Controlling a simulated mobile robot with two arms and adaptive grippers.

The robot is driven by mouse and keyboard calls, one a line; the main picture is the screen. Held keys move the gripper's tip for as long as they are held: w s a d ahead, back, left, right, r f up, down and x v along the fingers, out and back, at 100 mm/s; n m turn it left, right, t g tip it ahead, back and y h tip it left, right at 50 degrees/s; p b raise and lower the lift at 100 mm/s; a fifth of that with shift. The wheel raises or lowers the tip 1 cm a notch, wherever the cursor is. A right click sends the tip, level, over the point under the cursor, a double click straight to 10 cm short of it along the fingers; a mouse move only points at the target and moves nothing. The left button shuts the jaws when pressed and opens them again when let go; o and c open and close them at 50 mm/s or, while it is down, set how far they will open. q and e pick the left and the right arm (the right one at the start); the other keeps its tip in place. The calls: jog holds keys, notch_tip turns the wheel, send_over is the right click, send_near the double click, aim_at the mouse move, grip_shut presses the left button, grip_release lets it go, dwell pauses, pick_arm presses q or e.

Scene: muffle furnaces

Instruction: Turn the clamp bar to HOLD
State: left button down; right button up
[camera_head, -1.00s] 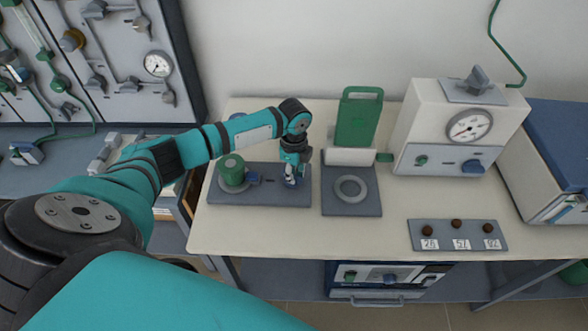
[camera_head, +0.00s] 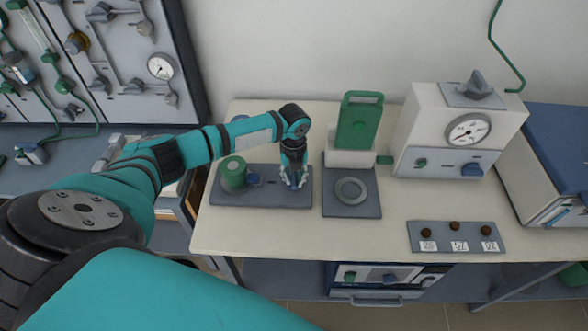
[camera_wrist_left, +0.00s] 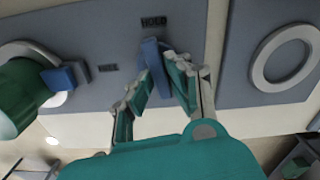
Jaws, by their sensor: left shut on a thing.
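The blue clamp bar (camera_wrist_left: 151,52) is on the grey plate (camera_head: 229,196) at the left of the table. In the left wrist view its far end points at a dark label reading HOLD (camera_wrist_left: 153,21). A second small label (camera_wrist_left: 108,68), too blurred to read surely, lies to its left. My left gripper (camera_head: 294,183) reaches down to the plate's right part. In the head view the gripper hides the bar. My right gripper is not in view.
A green cylinder (camera_head: 233,173) with a blue block (camera_head: 254,180) stands on the same plate, left of my gripper. To the right are a plate with a ring (camera_head: 350,190), a green upright panel (camera_head: 359,124) and a white box with a gauge (camera_head: 469,130).

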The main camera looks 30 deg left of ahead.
aim_at(293, 178)
pick_arm(q)
jog(key=shift+m, duration=1.1)
jog(key=c, duration=1.3)
grip_release()
notch_tip(293, 178, up, 12)
jog(key=shift+r, duration=0.1)
